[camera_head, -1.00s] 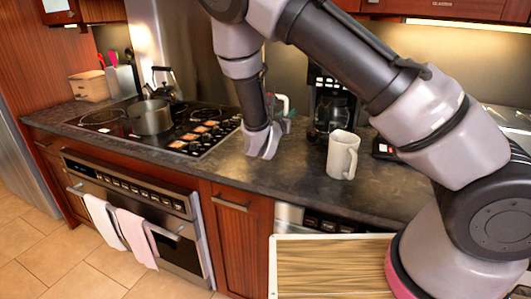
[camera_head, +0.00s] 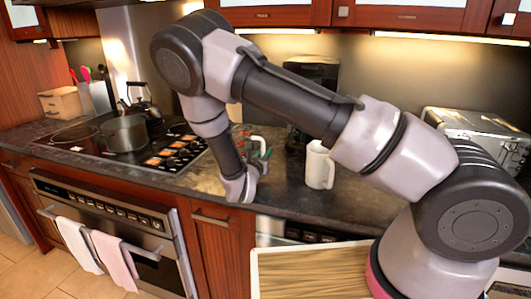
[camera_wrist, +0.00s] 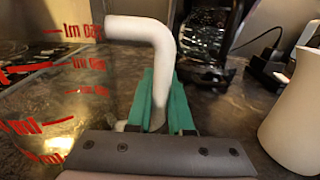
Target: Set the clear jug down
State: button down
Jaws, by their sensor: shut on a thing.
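The clear jug is see-through with red measuring marks (camera_wrist: 90,63) in the left half of the wrist view. Its white bent handle (camera_wrist: 150,35) runs down between the teal fingers of my gripper (camera_wrist: 160,98), which is shut on it. In the head view, the handle (camera_head: 258,142) shows above the counter (camera_head: 285,190), behind the end of my arm. The jug's clear body is hard to make out there. Its base is hidden, so I cannot tell whether it touches the counter.
A cream pitcher (camera_head: 319,167) stands on the counter to the right, also in the wrist view (camera_wrist: 298,125). A dark coffee maker (camera_head: 312,75) is behind. The stove with a grey pot (camera_head: 125,134) is to the left, and a silver appliance (camera_head: 475,128) is at the right.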

jog(key=c, duration=0.8)
grip_release()
jog(key=shift+f, duration=0.1)
